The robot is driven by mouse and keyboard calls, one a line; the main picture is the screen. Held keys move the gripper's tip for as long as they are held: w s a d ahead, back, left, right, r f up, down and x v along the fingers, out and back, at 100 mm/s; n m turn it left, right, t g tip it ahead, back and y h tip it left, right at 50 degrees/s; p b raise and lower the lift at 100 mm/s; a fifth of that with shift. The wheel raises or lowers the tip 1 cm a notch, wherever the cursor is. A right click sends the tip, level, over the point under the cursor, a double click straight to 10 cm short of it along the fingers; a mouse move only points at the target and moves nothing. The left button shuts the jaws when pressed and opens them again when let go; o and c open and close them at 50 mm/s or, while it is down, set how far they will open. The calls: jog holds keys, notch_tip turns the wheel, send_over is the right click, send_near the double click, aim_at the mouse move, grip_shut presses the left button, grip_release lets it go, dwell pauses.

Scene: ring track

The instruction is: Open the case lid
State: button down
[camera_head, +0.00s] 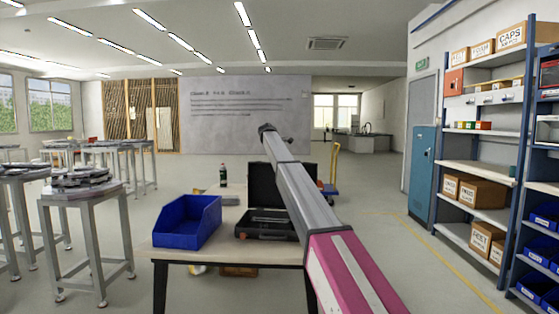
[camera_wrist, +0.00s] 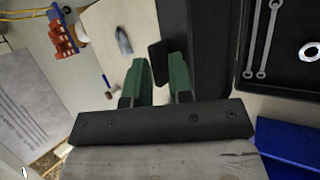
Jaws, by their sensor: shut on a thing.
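The black case (camera_head: 265,224) lies on the table with its lid (camera_head: 262,185) standing up at the back, roughly upright. My arm crosses in front of the lid's right part and hides it. In the wrist view, the case's open inside (camera_wrist: 285,75) holds two wrenches (camera_wrist: 262,40) and a metal ring (camera_wrist: 309,51). The lid (camera_wrist: 212,45) shows there as a dark band beside the inside. My gripper (camera_wrist: 165,75), with green fingers, is shut on a thin dark part of the lid between its fingertips. The head view does not show my gripper.
A blue bin (camera_head: 187,222) stands left of the case on the table (camera_head: 215,252). A green bottle (camera_head: 223,174) stands behind, with a cart (camera_head: 329,188) at the back. A shelving rack (camera_head: 475,170) is at the right, stools (camera_head: 85,200) at the left.

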jog(key=shift+w+d+f, duration=0.15)
jog(key=shift+w+f, duration=0.1)
jog(key=shift+w, duration=0.5)
jog(key=shift+w+d+f, duration=0.1)
jog(key=shift+w+f, duration=0.1)
jog(key=shift+w, duration=0.55)
jog(key=c, duration=1.2)
grip_release()
jog(key=shift+s, duration=0.1)
jog(key=shift+s, duration=0.1)
jog(key=v, duration=1.1)
jog(key=shift+w, duration=0.25)
jog(key=shift+r, duration=0.15)
